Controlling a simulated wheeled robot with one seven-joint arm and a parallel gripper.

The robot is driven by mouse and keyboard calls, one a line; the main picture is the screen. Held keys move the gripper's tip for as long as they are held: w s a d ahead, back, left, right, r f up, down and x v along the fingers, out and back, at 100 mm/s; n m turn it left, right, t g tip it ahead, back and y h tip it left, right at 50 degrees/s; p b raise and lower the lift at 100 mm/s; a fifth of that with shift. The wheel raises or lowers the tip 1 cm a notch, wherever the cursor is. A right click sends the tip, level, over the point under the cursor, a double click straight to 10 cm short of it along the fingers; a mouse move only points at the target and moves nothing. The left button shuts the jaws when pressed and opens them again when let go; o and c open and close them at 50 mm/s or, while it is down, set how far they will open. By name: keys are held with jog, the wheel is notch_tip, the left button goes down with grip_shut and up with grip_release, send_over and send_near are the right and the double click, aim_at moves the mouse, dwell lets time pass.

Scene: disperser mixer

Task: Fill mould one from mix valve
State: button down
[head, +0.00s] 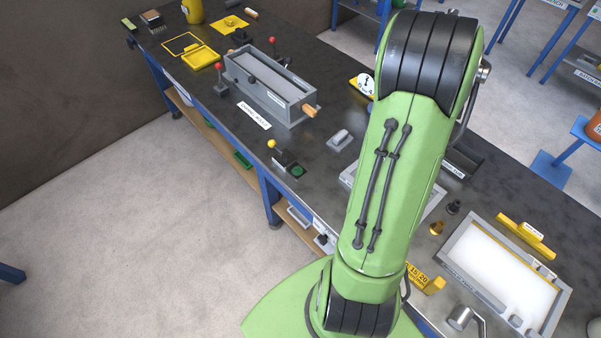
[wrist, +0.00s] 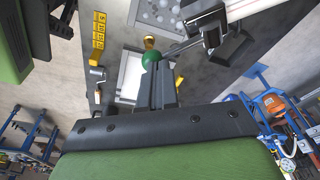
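In the wrist view my gripper (wrist: 162,66) has its two dark fingers close together, with a green ball knob (wrist: 150,60) at their tips. I cannot tell whether the fingers hold the knob or only lie beside it. A dark rod (wrist: 180,46) runs from near the knob to a grey block (wrist: 211,28), possibly the valve. A pale framed tray (wrist: 131,73) lies below the fingers. In the head view my green arm hides the gripper and the bench behind it. No mould is clearly labelled as one; a long grey trough (head: 265,90) stands on the bench.
A white-filled framed tray (head: 490,262) lies at the right, with a yellow block (head: 526,236) behind it and a metal cup (head: 462,317) in front. A yellow-knobbed lever (head: 273,145) and a small light block (head: 340,140) stand mid-bench. Open floor lies at left.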

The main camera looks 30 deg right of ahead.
jog(key=shift+r, duration=0.15)
jog(key=shift+r+p, duration=0.55)
jog(key=shift+r, duration=0.05)
dwell(2.8)
notch_tip(320, 180, up, 7)
jog(key=p, duration=0.5)
